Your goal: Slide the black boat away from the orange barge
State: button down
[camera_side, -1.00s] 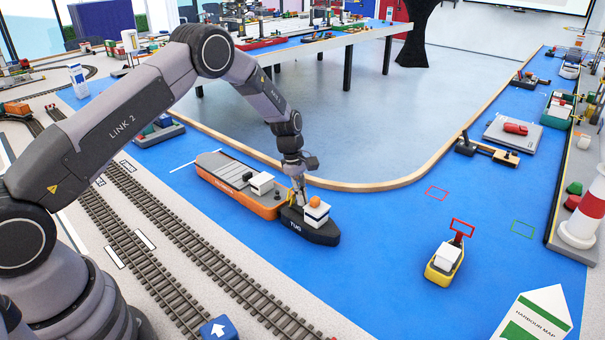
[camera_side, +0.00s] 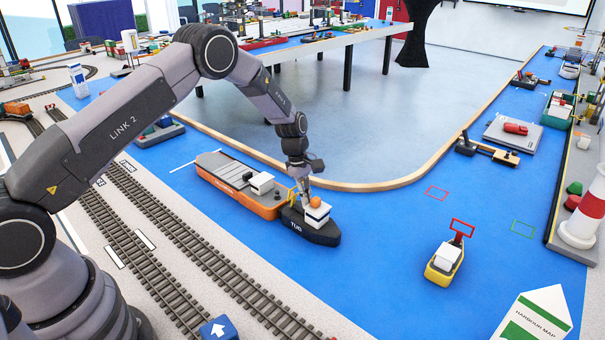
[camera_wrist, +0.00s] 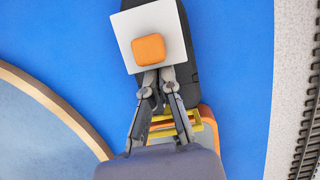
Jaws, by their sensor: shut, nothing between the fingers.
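The black boat (camera_side: 318,235), marked TUG, sits on the blue surface with a white cabin and an orange block on top. It also shows in the wrist view (camera_wrist: 182,22). The orange barge (camera_side: 238,198), with a grey deck and white cabin, lies directly left of it. Whether their ends touch is hard to tell. My gripper (camera_side: 302,196) is low over the boat's stern, beside the white cabin. In the wrist view my gripper (camera_wrist: 157,78) has its fingertips together against or just beside the cabin's edge, with nothing between them. A yellow frame shows behind the fingers.
A wooden edge (camera_side: 375,186) curves behind the boats. A yellow boat (camera_side: 441,270) with a red frame stands to the right. Red (camera_side: 437,193) and green (camera_side: 523,230) outlines mark the blue surface. Rail tracks (camera_side: 200,253) run in front.

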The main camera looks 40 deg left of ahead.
send_over(333, 232)
jog(key=d, duration=0.1)
dwell(1.6)
jog(key=shift+a+r, duration=0.3)
jog(key=shift+a, duration=0.25)
jog(key=d+v, duration=0.2)
jog(key=v, duration=0.7)
jog(key=shift+r, duration=0.6)
jog(key=shift+d, duration=0.1)
